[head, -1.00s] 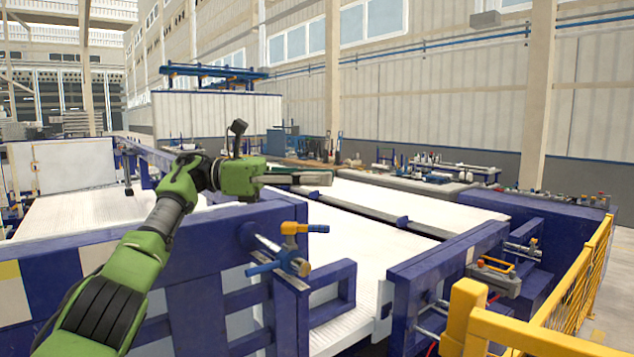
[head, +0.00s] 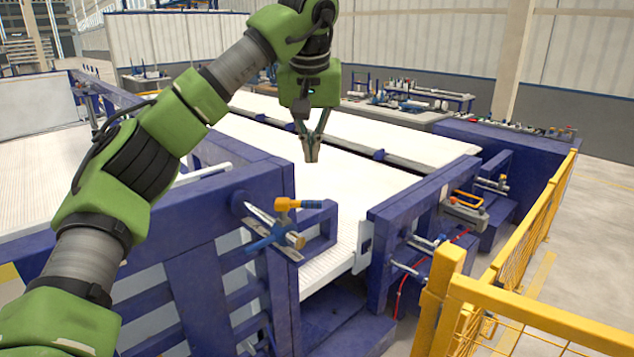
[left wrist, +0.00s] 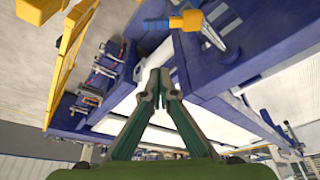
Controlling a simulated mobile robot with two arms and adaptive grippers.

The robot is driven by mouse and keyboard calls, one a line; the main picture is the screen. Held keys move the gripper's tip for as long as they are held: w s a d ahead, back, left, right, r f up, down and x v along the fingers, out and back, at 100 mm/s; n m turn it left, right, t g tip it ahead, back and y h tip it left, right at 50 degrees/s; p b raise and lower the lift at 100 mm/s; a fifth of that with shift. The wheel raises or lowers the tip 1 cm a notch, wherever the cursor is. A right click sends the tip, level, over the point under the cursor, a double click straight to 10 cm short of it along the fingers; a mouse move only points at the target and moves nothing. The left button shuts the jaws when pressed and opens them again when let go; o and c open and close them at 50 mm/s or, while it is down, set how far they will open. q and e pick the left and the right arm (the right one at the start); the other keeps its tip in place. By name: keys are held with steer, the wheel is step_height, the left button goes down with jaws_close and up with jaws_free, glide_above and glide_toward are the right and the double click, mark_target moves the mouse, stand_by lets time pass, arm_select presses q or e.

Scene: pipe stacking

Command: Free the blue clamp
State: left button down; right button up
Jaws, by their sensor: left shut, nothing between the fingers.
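The blue clamp (head: 266,242), with a blue cross handle and a silver bar, sits at the corner of the blue frame (head: 222,220). An orange-headed piece with a blue grip (head: 297,204) lies against its upper part, looking like a hammer. In the left wrist view the orange piece (left wrist: 187,20) is at the top, beside the clamp's silver bar (left wrist: 212,36). My left gripper (head: 311,157) points down, shut and empty, above and slightly right of the clamp, apart from it. Its fingertips also show in the left wrist view (left wrist: 160,82). My right gripper is out of view.
A white ribbed bed (head: 345,190) stretches behind the frame. A second blue frame (head: 400,215) stands right of a gap. A yellow railing (head: 500,300) borders the right front. A grey toolbox-like item (head: 465,208) rests on the right structure.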

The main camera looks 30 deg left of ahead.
mark_target(298, 204)
arm_select(q)
step_height(298, 204, down, 8)
steer(key=s+p, duration=0.1)
steer(key=p, duration=0.3)
steer(key=shift+d, duration=0.2)
